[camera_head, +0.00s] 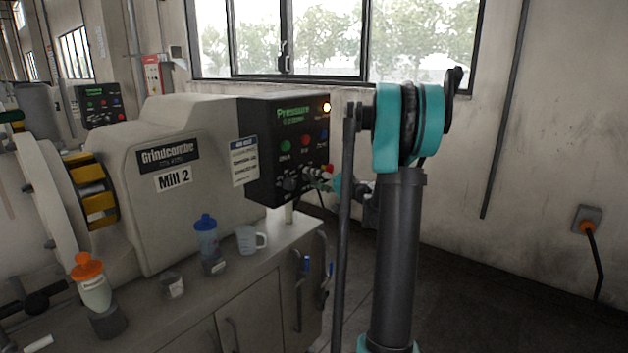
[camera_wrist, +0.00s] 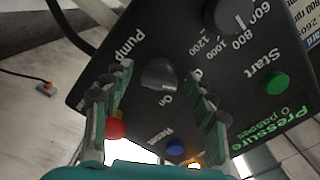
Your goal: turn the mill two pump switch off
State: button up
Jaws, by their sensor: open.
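The mill two control panel (camera_head: 287,148) is a dark box on the right end of the machine labelled Mill 2. In the wrist view the panel appears upside down. The pump switch (camera_wrist: 159,75) is a dark rounded knob between the words Pump and On. I cannot tell for sure which way its pointer faces. My gripper (camera_wrist: 160,82) is open, with one finger on each side of the switch. I cannot tell whether the fingers touch it. In the head view my gripper (camera_head: 325,180) is at the panel's lower right, partly hiding the controls there.
Near the switch are a red button (camera_wrist: 115,128), a blue button (camera_wrist: 175,147), a green Start button (camera_wrist: 275,83) and a speed dial (camera_wrist: 236,14). A blue-capped bottle (camera_head: 207,240), a clear cup (camera_head: 248,240) and an orange-capped bottle (camera_head: 93,286) stand on the cabinet below.

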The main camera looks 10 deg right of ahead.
jog(key=v, duration=1.2)
jog(key=s+a+f+n+g+h, duration=0.25)
jog(key=s+a+f+g, duration=0.45)
jog(key=s+a+f, duration=0.55)
jog(key=s+f+g+h, duration=0.1)
jog(key=s+f+h, duration=0.3)
jog(key=s, duration=0.4)
jog(key=s+f+n+g+h, duration=0.1)
jog(key=s+f+h, duration=0.3)
jog(key=s, duration=0.5)
notch_tip(320, 180, down, 2)
jog(key=shift+d+g, duration=0.2)
jog(key=shift+g, duration=0.2)
jog(key=shift+s+d+n+h, duration=0.25)
jog(key=shift+s+d+h, duration=0.1)
jog(key=shift+h, duration=0.1)
jog(key=shift+c, duration=0.3)
